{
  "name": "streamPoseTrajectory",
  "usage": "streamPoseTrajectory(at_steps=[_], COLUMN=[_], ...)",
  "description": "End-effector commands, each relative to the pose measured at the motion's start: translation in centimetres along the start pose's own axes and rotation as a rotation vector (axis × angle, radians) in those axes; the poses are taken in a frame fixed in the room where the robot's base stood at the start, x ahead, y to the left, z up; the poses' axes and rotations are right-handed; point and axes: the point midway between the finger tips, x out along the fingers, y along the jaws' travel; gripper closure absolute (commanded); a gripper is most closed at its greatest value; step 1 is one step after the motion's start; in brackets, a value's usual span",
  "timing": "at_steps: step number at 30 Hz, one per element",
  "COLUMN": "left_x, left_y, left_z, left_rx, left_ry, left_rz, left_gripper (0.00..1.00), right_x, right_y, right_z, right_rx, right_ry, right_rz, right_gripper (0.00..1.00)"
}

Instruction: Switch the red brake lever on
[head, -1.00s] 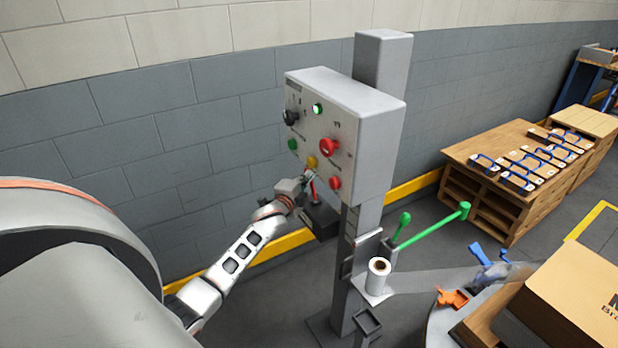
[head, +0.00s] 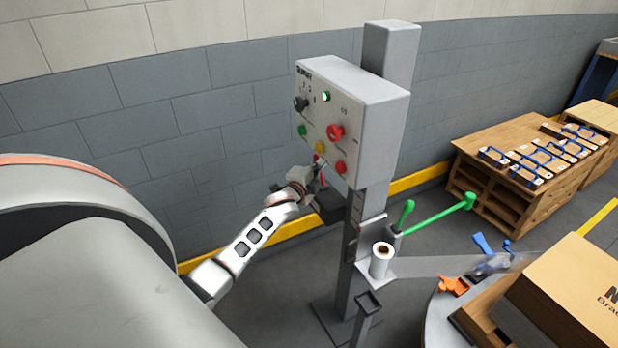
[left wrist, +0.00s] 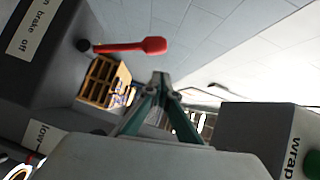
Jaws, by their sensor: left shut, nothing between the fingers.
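The red brake lever (left wrist: 135,45) shows in the left wrist view, running sideways from a dark pivot on a grey box (left wrist: 38,60) whose label reads "brake off". In the head view the lever (head: 323,178) is a thin red strip below the control panel, partly hidden by my gripper. In the head view my left gripper (head: 317,176) is close beside the lever; contact cannot be told. My right gripper is not in view.
The control panel (head: 375,125) with buttons and knobs hangs on a grey post (head: 388,50) just above my gripper. A green lever (head: 440,213) and a white roll (head: 381,262) stand right of the post.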

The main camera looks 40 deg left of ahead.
Motion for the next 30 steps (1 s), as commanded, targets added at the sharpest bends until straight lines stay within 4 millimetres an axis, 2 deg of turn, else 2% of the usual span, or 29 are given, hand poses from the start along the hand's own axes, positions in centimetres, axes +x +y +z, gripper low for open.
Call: streamPoseTrajectory(at_steps=[1, 9, 15, 21, 30], left_x=[0.0, -5.4, -8.4, -9.8, -9.9], left_y=[-0.3, -0.7, -1.1, -1.3, -1.3], left_z=[-0.1, 0.1, 0.1, 0.1, 0.1], left_rx=[0.000, 0.003, 0.002, -0.001, 0.000], left_ry=[0.000, 0.001, 0.000, 0.000, 0.000], left_rz=[0.000, 0.002, 0.002, 0.001, 0.001], left_gripper=[1.00, 1.00, 1.00, 1.00, 1.00], right_x=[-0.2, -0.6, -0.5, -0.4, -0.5], right_y=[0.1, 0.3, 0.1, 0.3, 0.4], right_z=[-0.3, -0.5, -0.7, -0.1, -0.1], right_rx=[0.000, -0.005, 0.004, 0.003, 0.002], right_ry=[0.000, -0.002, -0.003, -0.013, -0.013], right_rz=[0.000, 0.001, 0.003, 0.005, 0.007], right_gripper=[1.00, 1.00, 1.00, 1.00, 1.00])
